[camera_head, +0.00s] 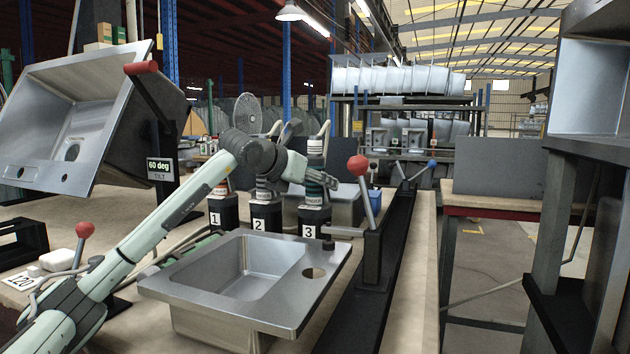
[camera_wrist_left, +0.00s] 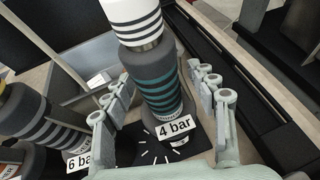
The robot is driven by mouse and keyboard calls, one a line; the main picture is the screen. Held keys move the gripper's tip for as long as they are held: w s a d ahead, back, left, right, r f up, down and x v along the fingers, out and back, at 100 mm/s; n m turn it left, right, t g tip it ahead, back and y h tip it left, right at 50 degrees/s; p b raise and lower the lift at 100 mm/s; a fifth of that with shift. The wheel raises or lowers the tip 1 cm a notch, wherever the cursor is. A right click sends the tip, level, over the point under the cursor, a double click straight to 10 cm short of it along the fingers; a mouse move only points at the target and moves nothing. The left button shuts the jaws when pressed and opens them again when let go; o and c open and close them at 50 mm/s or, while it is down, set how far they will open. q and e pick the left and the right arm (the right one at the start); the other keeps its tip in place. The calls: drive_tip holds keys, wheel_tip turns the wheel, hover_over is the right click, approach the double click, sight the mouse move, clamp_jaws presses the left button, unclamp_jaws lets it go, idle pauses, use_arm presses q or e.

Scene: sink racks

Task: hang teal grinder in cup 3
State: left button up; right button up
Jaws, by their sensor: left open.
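The teal grinder (camera_head: 313,190), dark with teal bands, stands upright at the black cup 3 (camera_head: 316,217). In the left wrist view, the teal grinder (camera_wrist_left: 152,80) has a white striped upper part and a "4 bar" tag below it. My left gripper (camera_head: 318,176) is open beside its upper body. In the left wrist view the gripper (camera_wrist_left: 158,76) has a finger on each side of the grinder, with a visible gap on the right; contact on the left is unclear. The grinder's lower end is partly hidden. My right gripper is not in view.
Cup 2 (camera_head: 259,213) and cup 1 (camera_head: 223,213) stand left of cup 3, each with a tool. A steel sink (camera_head: 215,287) lies in front. A red-knobbed lever (camera_head: 367,190) on a black rail stands close right. A grey bin (camera_head: 345,207) is behind.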

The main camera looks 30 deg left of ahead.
use_arm(q)
drive_tip(key=v, duration=1.2)
drive_tip(key=shift+r, duration=0.15)
drive_tip(key=shift+s, duration=0.1)
